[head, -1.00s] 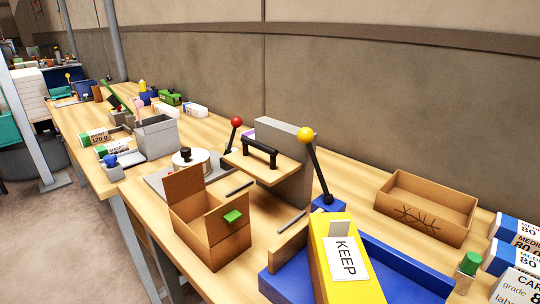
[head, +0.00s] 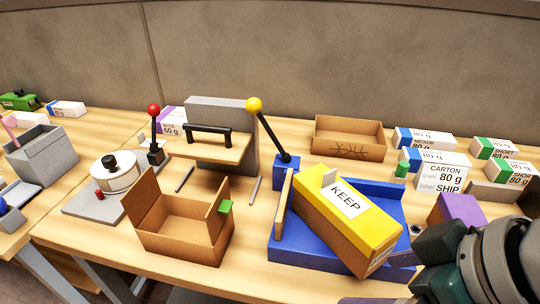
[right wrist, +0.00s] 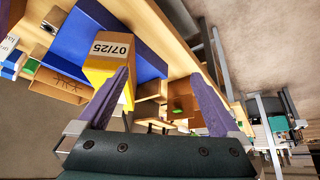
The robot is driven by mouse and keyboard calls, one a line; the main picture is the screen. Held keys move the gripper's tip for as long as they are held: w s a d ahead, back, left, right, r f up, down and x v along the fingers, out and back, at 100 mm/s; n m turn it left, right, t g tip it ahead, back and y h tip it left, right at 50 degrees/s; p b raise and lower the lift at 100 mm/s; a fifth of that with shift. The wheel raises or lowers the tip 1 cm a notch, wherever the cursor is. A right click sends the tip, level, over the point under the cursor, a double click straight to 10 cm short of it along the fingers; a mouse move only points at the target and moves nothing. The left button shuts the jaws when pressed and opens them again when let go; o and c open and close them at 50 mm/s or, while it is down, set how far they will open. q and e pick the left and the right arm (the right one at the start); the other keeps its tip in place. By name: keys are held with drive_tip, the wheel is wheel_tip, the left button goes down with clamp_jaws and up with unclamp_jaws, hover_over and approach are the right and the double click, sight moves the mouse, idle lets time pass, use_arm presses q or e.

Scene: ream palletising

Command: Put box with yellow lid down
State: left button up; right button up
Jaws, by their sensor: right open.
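The box with yellow lid (head: 362,236) is a long cardboard box whose yellow lid carries a white KEEP label. In the head view it lies askew over the blue tray (head: 285,250), its near end reaching past the tray's front. I cannot tell how it rests on the tray. My right gripper (head: 392,257) is open at the box's near end, with purple fingers. In the right wrist view, the open gripper (right wrist: 160,73) shows the box (right wrist: 108,66), with a 07/25 label on its end, beside and partly behind the left-hand finger. My left gripper is out of view.
An open cardboard box (head: 180,232) stands left of the tray. A yellow-knobbed lever (head: 269,135) and a press with a black handle (head: 208,134) stand behind. A shallow cardboard tray (head: 349,138) and several paper reams (head: 440,172) are at the back right.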

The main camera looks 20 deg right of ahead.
sight(352, 205)
drive_tip(key=w+d+t, duration=0.1)
drive_tip(key=w+d, duration=0.1)
drive_tip(key=w+d+t, duration=0.1)
drive_tip(key=w+d, duration=0.1)
drive_tip(key=w, duration=0.1)
drive_tip(key=w+d+r, duration=0.1)
drive_tip(key=w+d, duration=0.1)
drive_tip(key=w, duration=0.1)
drive_tip(key=shift+w+t+y, duration=0.1)
drive_tip(key=shift+t+y, duration=0.2)
drive_tip(key=shift+t, duration=0.1)
drive_tip(key=shift+m, duration=0.3)
drive_tip(key=x, duration=0.4)
drive_tip(key=shift+w+d+r+b, duration=0.1)
drive_tip(key=shift+w+d+b, duration=0.15)
drive_tip(key=shift+w+b, duration=0.15)
drive_tip(key=shift+b+x, duration=0.7)
drive_tip(key=shift+x, duration=2.2)
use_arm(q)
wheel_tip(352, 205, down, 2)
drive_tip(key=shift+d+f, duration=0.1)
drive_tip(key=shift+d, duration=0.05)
use_arm(e)
drive_tip(key=shift+s+d, duration=0.1)
drive_tip(key=shift+s, duration=0.05)
drive_tip(key=c, duration=1.3)
clamp_jaws()
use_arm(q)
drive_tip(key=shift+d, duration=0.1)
